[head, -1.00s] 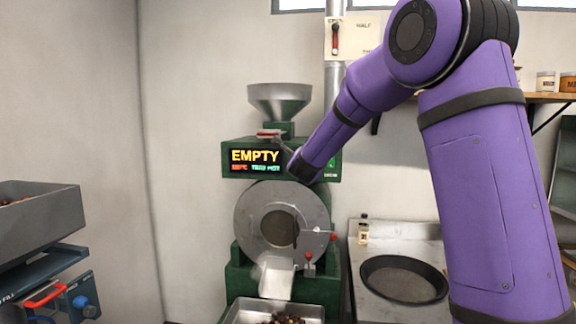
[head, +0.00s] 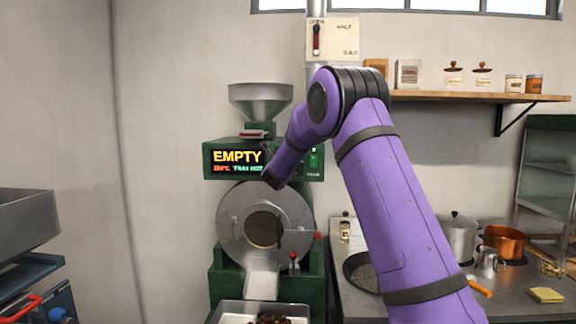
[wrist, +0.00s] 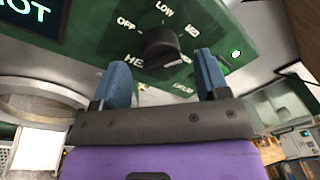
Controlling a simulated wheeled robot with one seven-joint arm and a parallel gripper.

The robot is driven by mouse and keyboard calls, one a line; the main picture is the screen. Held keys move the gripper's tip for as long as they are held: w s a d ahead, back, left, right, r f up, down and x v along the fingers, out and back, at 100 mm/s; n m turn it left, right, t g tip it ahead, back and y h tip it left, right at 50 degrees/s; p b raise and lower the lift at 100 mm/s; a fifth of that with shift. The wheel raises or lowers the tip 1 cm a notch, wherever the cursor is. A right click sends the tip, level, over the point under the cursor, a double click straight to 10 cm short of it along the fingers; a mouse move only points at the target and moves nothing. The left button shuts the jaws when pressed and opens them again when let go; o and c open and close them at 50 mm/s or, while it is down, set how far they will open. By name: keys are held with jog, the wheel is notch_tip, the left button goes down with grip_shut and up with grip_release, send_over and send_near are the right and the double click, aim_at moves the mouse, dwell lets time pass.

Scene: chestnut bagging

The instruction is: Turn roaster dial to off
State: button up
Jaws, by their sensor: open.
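The green roaster (head: 215,165) stands against the back wall with its screen reading EMPTY. Its black dial (wrist: 158,42) shows in the wrist view on the green panel, with OFF, LOW and a partly hidden label around it. A pale mark on the dial faces lower right, away from OFF. My gripper (wrist: 163,74) is open, its blue fingers apart just below the dial, one towards each side. The dial does not look gripped.
A metal tray (head: 230,308) with chestnuts sits under the roaster's chute. A counter (head: 510,300) at right holds a dark pan, a steel pot (head: 460,238) and a copper pot (head: 503,241). A shelf with jars (head: 480,97) is above. A grey bin (head: 25,215) is at left.

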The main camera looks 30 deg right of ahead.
jog(key=shift+x, duration=1)
jog(key=c, duration=0.9)
